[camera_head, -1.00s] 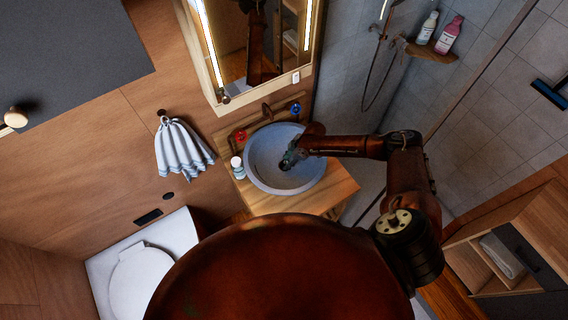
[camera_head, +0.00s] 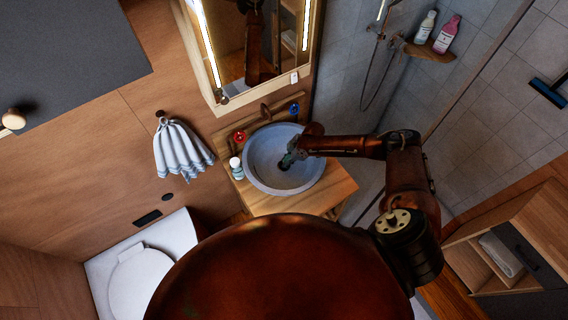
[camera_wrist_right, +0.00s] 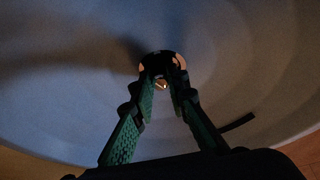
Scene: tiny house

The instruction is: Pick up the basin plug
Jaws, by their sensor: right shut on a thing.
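The basin (camera_head: 258,176) is a round grey-blue bowl set on a wooden counter. My right gripper (camera_head: 285,164) reaches into it from the right, with its fingertips low over the middle of the bowl. In the right wrist view its two green-padded fingers (camera_wrist_right: 162,80) converge on the basin plug (camera_wrist_right: 162,86), a small shiny piece held between the tips. A copper-coloured drain ring (camera_wrist_right: 143,67) shows just behind the tips. The fingers hide most of the plug, and I cannot tell whether it is clear of the drain. My left gripper is out of view.
A red tap handle (camera_head: 240,136), a blue tap handle (camera_head: 295,108) and a small bottle (camera_head: 236,167) stand around the basin. The mirror cabinet (camera_head: 212,84) is behind. The wooden counter (camera_head: 320,193) is bare at the front right. A toilet (camera_head: 140,280) stands at left.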

